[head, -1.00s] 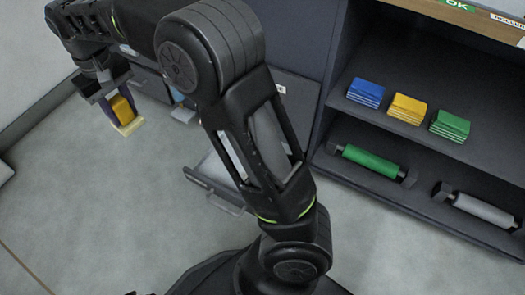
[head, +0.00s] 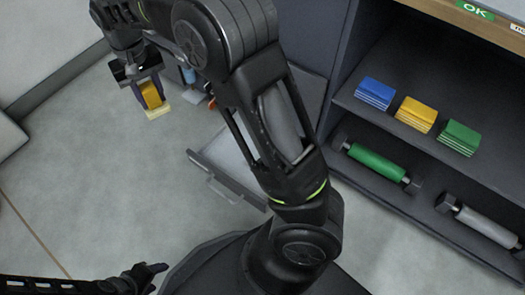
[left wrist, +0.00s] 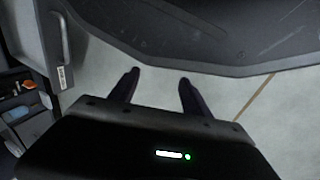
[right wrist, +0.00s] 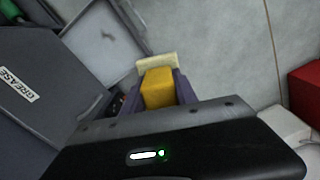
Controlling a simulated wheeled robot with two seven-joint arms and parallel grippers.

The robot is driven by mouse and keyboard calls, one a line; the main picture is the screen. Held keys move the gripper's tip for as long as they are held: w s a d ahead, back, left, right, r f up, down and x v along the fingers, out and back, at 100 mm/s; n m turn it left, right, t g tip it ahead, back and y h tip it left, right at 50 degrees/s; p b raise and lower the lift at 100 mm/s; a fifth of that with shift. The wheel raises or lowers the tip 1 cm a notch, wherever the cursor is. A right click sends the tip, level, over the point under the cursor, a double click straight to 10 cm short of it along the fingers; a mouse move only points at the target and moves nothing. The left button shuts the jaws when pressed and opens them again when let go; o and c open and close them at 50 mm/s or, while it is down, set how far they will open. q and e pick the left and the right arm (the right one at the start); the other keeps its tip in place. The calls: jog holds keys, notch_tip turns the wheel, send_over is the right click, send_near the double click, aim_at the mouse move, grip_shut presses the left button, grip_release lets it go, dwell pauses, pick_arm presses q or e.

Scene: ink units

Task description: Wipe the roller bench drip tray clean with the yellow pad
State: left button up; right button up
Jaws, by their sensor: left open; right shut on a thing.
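The yellow pad (head: 151,95), a yellow block with a paler layer at its end, is held in my right gripper (head: 149,88) at the upper left of the head view. In the right wrist view the pad (right wrist: 157,88) sits between the purple fingers. The drip tray (head: 222,163) appears to be the pulled-out shallow grey tray, partly hidden behind my right arm. It also shows in the right wrist view (right wrist: 101,38), left of the pad and apart from it. My left gripper (head: 160,277) is open and empty at the lower left; its fingers show in the left wrist view (left wrist: 158,80).
A dark shelf unit at right carries blue (head: 375,93), yellow (head: 416,113) and green (head: 460,137) packs. Below lie a green roller (head: 377,162) and a grey roller (head: 487,226). A red box (right wrist: 305,92) stands at the right wrist view's edge. Floor left of the tray is clear.

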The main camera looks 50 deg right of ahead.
jog(key=s+d+f+m+p, duration=0.2)
jog(key=d+f+m, duration=0.4)
jog(key=f, duration=0.4)
jog(key=s+d+f+m+p, duration=0.2)
jog(key=d+f+m, duration=0.2)
jog(key=f+m, duration=0.5)
pick_arm(q)
notch_tip(320, 180, up, 8)
jog(key=s+d+p, duration=0.1)
jog(key=p, duration=0.2)
jog(key=shift+s+f+g, duration=0.15)
jog(key=shift+s+g, duration=0.15)
jog(key=shift+s, duration=0.1)
pick_arm(e)
jog(key=s+d+f+m, duration=1.1)
jog(key=s+f+m, duration=0.3)
jog(key=m, duration=0.3)
jog(key=shift+d, duration=0.2)
jog(key=shift+f, duration=0.1)
